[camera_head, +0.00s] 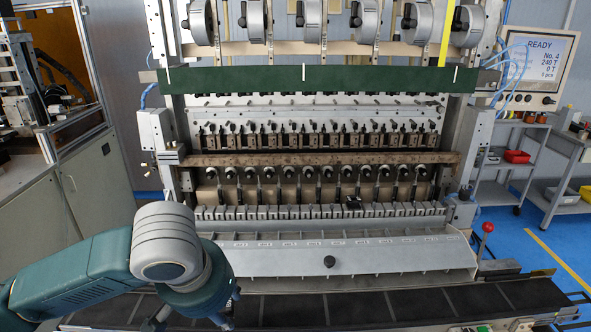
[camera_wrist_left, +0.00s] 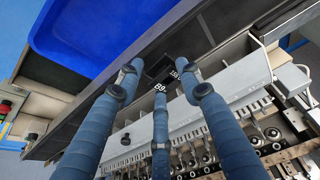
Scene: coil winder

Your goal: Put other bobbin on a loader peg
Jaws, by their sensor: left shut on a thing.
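My left gripper (camera_head: 200,322) is low at the left front of the coil winder, over the dark front ledge, with its fingers partly cut off by the frame. In the left wrist view its blue fingers (camera_wrist_left: 160,78) reach toward a small dark thing between the tips; it is shut on this, but the bobbin's shape is hard to make out. A small black piece (camera_head: 353,202), which looks like a bobbin, sits on the row of grey loader blocks (camera_head: 290,212) right of the middle. Individual loader pegs are too small to tell apart. My right gripper is not in view.
A sloped grey cover (camera_head: 400,254) with a black knob (camera_head: 330,262) lies before the loader row. A red-knobbed lever (camera_head: 487,228) stands at the right. A blue bin (camera_wrist_left: 95,30) shows in the left wrist view. A grey cabinet (camera_head: 95,190) is at the left.

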